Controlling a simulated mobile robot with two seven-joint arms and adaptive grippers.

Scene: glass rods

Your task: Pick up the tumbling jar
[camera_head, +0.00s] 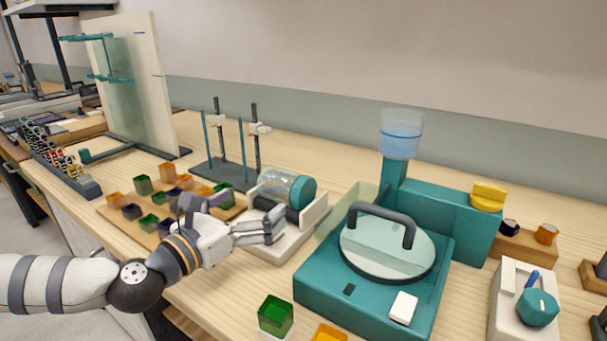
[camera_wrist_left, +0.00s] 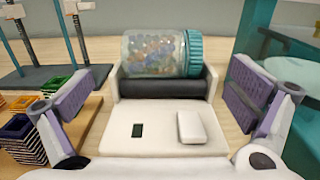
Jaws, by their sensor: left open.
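The tumbling jar (camera_head: 284,186) is clear with a teal lid and lies on its side on dark rollers in a white tumbler base (camera_head: 284,246). In the left wrist view the jar (camera_wrist_left: 154,54) is filled with small coloured pieces, its lid to the right. My left gripper (camera_head: 277,226) is in front of the jar, above the base's front. In the left wrist view its fingers (camera_wrist_left: 160,95) are wide apart, one on each side of the picture, with the jar beyond and between them, apart from both. My right gripper is not in view.
A teal machine (camera_head: 380,285) with a round handled lid stands right of the base. A wooden board (camera_head: 165,237) with several coloured cups is at left. A dark stand (camera_head: 226,170) with upright rods is behind. A green cup (camera_head: 275,315) is near the front.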

